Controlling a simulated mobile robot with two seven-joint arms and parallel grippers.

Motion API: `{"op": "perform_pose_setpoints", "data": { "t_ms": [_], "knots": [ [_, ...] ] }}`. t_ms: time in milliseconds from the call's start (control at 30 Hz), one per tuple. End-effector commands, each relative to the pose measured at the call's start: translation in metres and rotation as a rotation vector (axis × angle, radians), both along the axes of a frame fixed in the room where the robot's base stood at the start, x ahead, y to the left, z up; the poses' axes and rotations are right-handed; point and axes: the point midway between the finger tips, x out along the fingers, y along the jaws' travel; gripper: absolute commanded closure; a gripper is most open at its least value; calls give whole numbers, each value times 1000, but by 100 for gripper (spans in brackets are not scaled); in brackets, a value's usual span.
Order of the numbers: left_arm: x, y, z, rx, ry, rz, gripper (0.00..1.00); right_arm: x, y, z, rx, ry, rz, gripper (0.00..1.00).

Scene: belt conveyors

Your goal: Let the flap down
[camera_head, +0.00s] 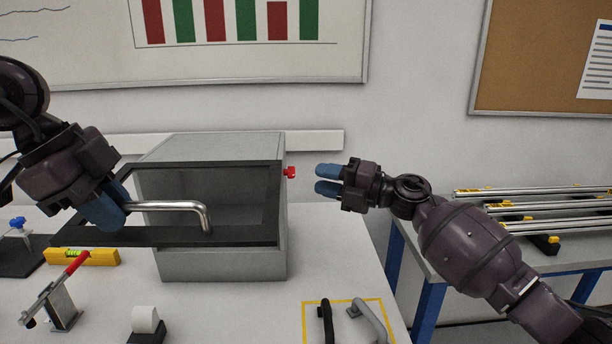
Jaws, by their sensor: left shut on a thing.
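A grey box (222,264) stands on the white table. Its flap (240,237) is a dark frame with a see-through pane. The flap's upper edge lies along the box's top front, and its lower edge stands out from the box towards me, so it is partly open. A bent metal handle (185,205) is on the flap's lower bar. My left gripper (112,208) is shut on the left end of this handle. My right gripper (328,179) is open and empty, in the air to the right of the box, near a red knob (290,172) on its side.
A yellow level (82,257), a red-handled clamp (62,300) and a white roll (145,319) are at the left front. Two handles (368,320) lie in a yellow outline at the front. A table with metal rails (540,205) is at right.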

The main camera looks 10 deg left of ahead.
Motion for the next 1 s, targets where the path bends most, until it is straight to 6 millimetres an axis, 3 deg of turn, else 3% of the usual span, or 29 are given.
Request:
{"op": "perform_pose_setpoints", "data": {
  "t_ms": [200,400,833,1000],
  "knots": [
    [1,0,2,0,-8,-1,100,-6,-38,-2,0,-1,1,68],
    [1,0,2,1,-8,-1,100,-9,-56,-3,0,-1,1,68],
    [1,0,2,2,-9,-1,100,-10,-60,-3,0,-1,2,68],
    [2,1,-7,8,-23,3,100,-10,-60,-3,0,-1,2,68]
  ]
}}
